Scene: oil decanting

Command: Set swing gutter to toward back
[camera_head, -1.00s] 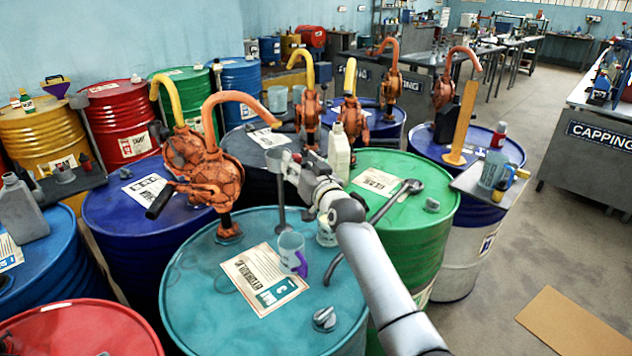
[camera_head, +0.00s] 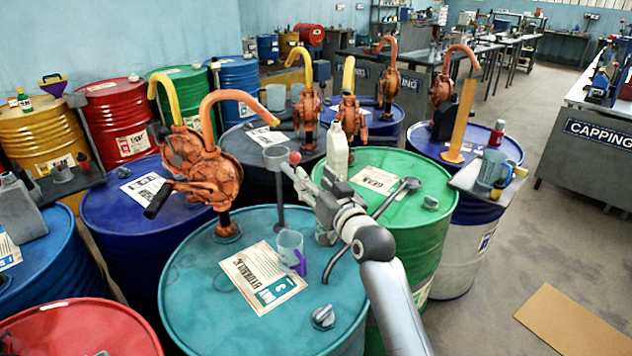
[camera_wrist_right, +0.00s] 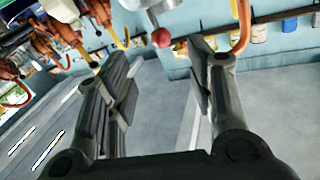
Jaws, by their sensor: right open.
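The swing gutter appears to be the grey metal piece with a cup-like end (camera_head: 276,158) on a thin upright post at the back of the teal drum (camera_head: 200,290). A red ball knob (camera_head: 294,157) sits beside the cup. My right gripper (camera_head: 300,182) is open, close in front of the knob and to its right. In the right wrist view the knob (camera_wrist_right: 161,38) shows just beyond and between the open fingers (camera_wrist_right: 158,62), not gripped. The trough's full length and direction are partly hidden by my gripper. My left gripper is not in view.
An orange hand pump (camera_head: 212,175) stands left of the gutter. A clear mug with purple handle (camera_head: 289,250) stands on the teal drum. A white bottle (camera_head: 337,152) and a dark long-handled ladle-like tool (camera_head: 395,198) are close to my arm. Free floor lies at right.

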